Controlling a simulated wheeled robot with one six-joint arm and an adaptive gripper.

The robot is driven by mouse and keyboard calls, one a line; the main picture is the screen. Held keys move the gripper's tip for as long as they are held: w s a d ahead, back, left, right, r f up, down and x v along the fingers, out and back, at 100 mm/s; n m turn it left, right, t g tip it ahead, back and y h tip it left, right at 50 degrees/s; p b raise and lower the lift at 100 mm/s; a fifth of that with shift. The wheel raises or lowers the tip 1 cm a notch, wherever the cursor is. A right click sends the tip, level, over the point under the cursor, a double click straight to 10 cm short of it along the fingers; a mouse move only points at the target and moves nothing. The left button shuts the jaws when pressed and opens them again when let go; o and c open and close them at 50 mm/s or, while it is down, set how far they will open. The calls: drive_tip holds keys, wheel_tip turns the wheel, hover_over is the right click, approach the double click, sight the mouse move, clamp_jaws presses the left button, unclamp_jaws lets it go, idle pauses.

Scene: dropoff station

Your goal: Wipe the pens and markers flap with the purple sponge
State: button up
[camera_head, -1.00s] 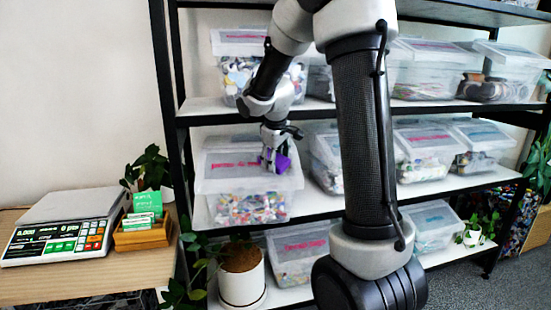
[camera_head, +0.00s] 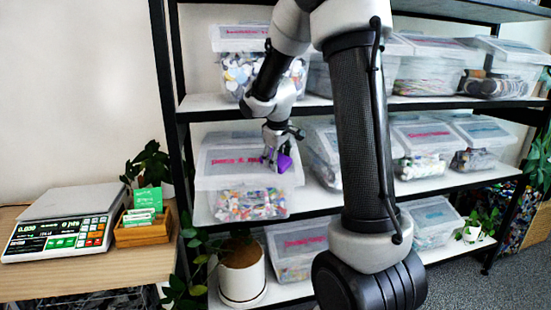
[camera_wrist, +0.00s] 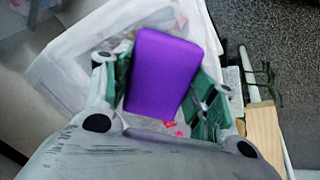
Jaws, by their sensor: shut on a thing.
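My gripper (camera_head: 276,154) is shut on the purple sponge (camera_head: 284,162), at the right part of the lid of the pens and markers bin (camera_head: 230,160) on the middle shelf. The lid has a pink label, partly hidden behind my gripper. In the wrist view the purple sponge (camera_wrist: 162,72) sits between the two green-lined fingers of my gripper (camera_wrist: 165,85), and bits of pink lettering show below it. The sponge appears to be at the lid surface, but I cannot tell whether it touches. The bin is clear and holds many colourful items.
Other clear bins stand on the shelves, including one just above (camera_head: 240,72) and one to the right (camera_head: 422,145). The shelf's black post (camera_head: 172,100) stands left. A potted plant (camera_head: 241,275) is below. A scale (camera_head: 62,228) and wooden card box (camera_head: 145,232) sit on the left table.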

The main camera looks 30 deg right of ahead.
sight(286, 158)
drive_tip(key=shift+s+d, duration=0.5)
drive_tip(key=shift+d, duration=0.6)
drive_tip(key=shift+s+d, duration=0.5)
drive_tip(key=shift+d, duration=0.6)
drive_tip(key=shift+s+d, duration=0.5)
drive_tip(key=shift+d, duration=0.6)
drive_tip(key=shift+a, duration=0.1)
